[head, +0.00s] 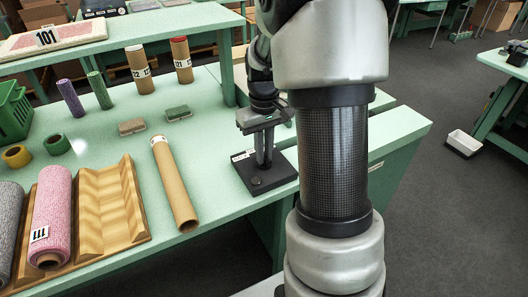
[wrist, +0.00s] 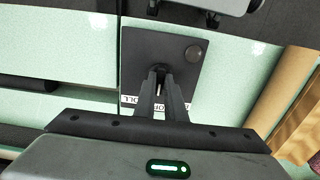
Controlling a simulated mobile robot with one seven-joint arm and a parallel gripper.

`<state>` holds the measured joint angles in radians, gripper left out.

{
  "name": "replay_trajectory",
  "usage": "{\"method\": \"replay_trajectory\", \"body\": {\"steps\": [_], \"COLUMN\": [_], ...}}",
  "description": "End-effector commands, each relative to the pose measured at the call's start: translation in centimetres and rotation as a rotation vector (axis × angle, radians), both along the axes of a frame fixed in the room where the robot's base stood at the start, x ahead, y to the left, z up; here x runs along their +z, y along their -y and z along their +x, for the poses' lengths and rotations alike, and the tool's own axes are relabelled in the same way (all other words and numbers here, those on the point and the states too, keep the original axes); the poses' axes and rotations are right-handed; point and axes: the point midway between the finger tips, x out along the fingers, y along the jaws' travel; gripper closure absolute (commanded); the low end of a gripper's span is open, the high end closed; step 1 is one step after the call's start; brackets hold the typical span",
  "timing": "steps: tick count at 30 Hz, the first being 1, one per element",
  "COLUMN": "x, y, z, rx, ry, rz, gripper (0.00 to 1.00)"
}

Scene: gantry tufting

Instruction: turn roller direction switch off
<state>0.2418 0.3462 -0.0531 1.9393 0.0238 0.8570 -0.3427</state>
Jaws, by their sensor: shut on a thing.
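The roller direction switch is a flat black base plate (head: 240,178) on the green table, with a round dark knob near one corner. In the wrist view the plate (wrist: 140,45) shows the knob (wrist: 195,53) at its upper right and a white label (wrist: 130,99) with dark letters, partly covered by my fingers. My gripper (head: 265,163) points down over the middle of the plate. In the wrist view my gripper (wrist: 161,75) has its fingertips close together around a small part, seemingly the switch's lever, which is mostly hidden between them.
A cardboard tube (head: 175,185) lies left of the switch, and a wooden cradle (head: 105,205) with a pink roll (head: 52,210) lies farther left. Two small brushes (head: 178,113) (head: 132,127) and standing tubes (head: 181,60) are behind. The table's front edge is close to the plate.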

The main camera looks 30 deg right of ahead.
Motion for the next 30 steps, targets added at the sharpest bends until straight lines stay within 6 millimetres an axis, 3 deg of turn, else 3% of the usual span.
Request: {"method": "replay_trajectory", "body": {"steps": [5,6,9,20,26,30], "x": [0.0,0.0,0.0,0.4,3.5,6.9], "y": [0.0,0.0,0.0,0.0,0.0,0.0], "z": [0.0,0.0,0.0,0.0,0.1,0.1], "rx": [-0.001,-0.001,-0.001,-0.001,-0.001,-0.001], "ry": [0.0,0.0,0.0,0.001,0.005,0.006], "rz": [0.0,0.0,0.0,0.0,-0.002,-0.002], "gripper": [1.0,0.88,0.71,0.71,0.71,0.71]}}
